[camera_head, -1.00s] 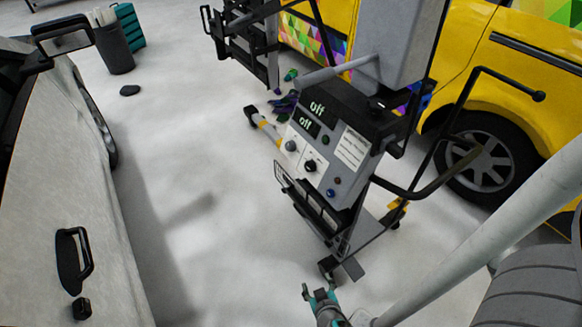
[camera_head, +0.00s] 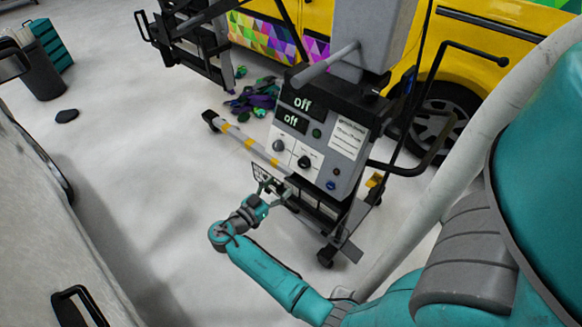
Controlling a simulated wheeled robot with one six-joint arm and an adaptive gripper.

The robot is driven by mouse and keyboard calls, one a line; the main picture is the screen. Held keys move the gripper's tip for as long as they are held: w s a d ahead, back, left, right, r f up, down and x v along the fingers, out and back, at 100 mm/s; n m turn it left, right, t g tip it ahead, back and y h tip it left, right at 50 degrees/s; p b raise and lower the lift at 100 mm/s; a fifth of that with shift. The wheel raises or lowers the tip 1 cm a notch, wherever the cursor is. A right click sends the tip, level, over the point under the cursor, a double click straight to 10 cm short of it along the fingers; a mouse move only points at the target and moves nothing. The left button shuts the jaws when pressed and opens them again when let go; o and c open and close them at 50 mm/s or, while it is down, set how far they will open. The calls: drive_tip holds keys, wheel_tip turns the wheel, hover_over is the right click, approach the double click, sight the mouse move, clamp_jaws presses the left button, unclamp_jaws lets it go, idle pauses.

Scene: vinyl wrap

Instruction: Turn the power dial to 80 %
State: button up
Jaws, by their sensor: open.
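The control panel (camera_head: 318,178) is the grey face of a wheeled machine. Two black displays on it, the upper (camera_head: 303,103) and the lower (camera_head: 291,121), both read "off". Below them are two dark dials on white plates, a left dial (camera_head: 279,145) and a right dial (camera_head: 304,161). I cannot read their labels, so I cannot tell which is the power dial. My gripper (camera_head: 270,183) is open and empty, just below and left of the panel's lower edge. It looks apart from both dials.
A yellow and grey striped bar (camera_head: 247,143) sticks out left from the machine, close above my gripper. A black handle bar (camera_head: 410,168) sits at its right. A yellow vehicle (camera_head: 480,50) stands behind, a pale car (camera_head: 50,220) at left. Dark scraps (camera_head: 255,97) lie on the floor.

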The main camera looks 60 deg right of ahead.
sight(303, 166)
drive_tip(key=x, duration=1)
drive_tip(key=shift+s+d, duration=0.1)
drive_tip(key=shift+d, duration=0.2)
drive_tip(key=c, duration=1.1)
drive_tip(key=shift+c, duration=0.2)
drive_tip(key=shift+n, duration=0.4)
drive_tip(key=n+t, duration=0.1)
drive_tip(key=n, duration=0.1)
drive_tip(key=n+t, duration=0.1)
drive_tip(key=n, duration=0.1)
drive_tip(key=n+t, duration=0.1)
drive_tip(key=n, duration=0.2)
drive_tip(key=shift+s+r, duration=0.15)
drive_tip(key=shift+s, duration=0.25)
drive_tip(key=n+t, duration=0.1)
drive_tip(key=n, duration=0.2)
drive_tip(key=n+t+y, duration=0.1)
drive_tip(key=n, duration=0.2)
drive_tip(key=shift+s+r, duration=0.15)
drive_tip(key=shift+r, duration=0.05)
drive_tip(key=shift+n+t+y, duration=0.3)
drive_tip(key=shift+n, duration=0.1)
